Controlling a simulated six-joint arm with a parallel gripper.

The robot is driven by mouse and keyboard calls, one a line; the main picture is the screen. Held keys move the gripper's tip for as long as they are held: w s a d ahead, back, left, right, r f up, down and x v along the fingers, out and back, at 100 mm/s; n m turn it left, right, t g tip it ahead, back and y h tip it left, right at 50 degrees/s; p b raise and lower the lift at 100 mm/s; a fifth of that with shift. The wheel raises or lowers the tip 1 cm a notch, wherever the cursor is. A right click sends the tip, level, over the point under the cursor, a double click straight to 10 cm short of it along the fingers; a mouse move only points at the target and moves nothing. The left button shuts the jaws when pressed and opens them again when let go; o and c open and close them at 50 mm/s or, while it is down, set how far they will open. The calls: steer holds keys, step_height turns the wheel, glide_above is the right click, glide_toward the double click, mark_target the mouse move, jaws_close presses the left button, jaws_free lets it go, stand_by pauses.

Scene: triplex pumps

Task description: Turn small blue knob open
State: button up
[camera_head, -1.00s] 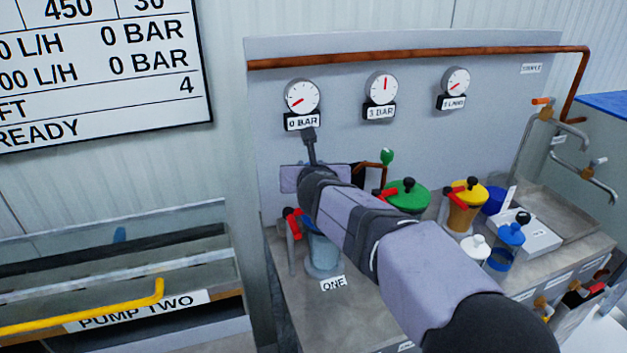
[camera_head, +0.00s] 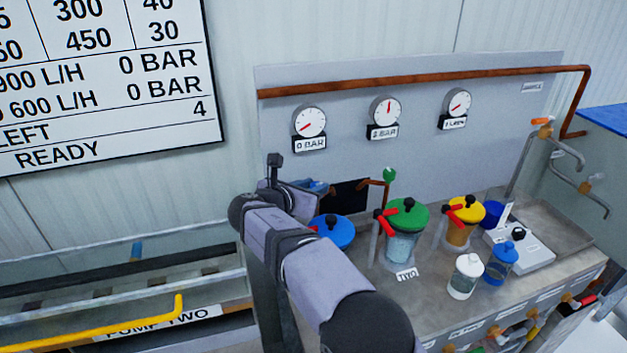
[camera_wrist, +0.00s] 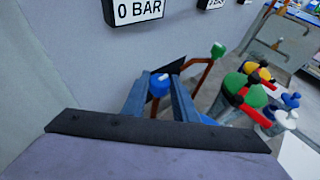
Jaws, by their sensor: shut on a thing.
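The small blue knob (camera_wrist: 158,85) shows in the wrist view between my two blue-grey fingers, with a pale mark on its face. My gripper (camera_wrist: 158,92) is shut on it, one finger on each side. In the head view my gripper (camera_head: 318,187) is at the grey panel's lower left, below the left gauge. My wrist partly covers it there, so the knob's turn is hard to tell in that view.
Jars with a blue lid (camera_head: 333,232), green lid (camera_head: 407,217) and yellow lid (camera_head: 467,210) stand right of my arm. A green knob (camera_head: 389,174) on a copper pipe is close to the right. The left gauge (camera_head: 309,122) reads 0 BAR.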

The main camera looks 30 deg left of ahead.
steer(key=shift+r, duration=0.2)
steer(key=o, duration=1.1)
steer(key=shift+c, duration=0.2)
steer(key=shift+f, duration=0.15)
steer(key=b+v, duration=0.1)
steer(key=v, duration=0.6)
steer(key=shift+s+b, duration=0.2)
steer(key=shift+b, duration=0.2)
